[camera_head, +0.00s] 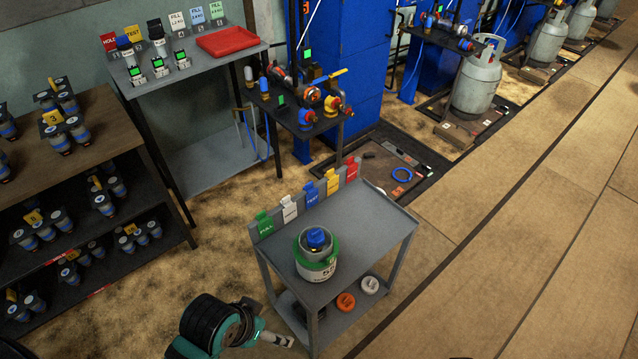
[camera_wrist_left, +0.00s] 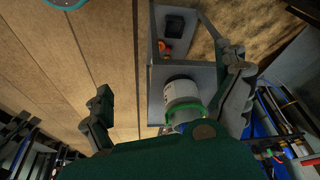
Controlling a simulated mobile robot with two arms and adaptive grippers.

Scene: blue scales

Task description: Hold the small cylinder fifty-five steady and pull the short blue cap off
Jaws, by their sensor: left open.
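The small cylinder (camera_head: 318,268) stands upright on the top of a grey trolley. It is pale grey with a green collar (camera_head: 301,243) and a label that seems to read 55. The short blue cap (camera_head: 317,237) sits on its top, inside the collar. In the left wrist view the cylinder (camera_wrist_left: 181,93) shows beyond the gripper, nearer the right finger, with its cap mostly hidden. My left gripper (camera_wrist_left: 167,75) is open and empty, fingers wide apart. My left arm shows at the bottom of the head view, left of the trolley.
The trolley (camera_head: 368,228) carries coloured tags along its back edge, including a green one (camera_head: 265,223). Shelves of small cylinders (camera_head: 60,130) stand left. Floor at right is clear.

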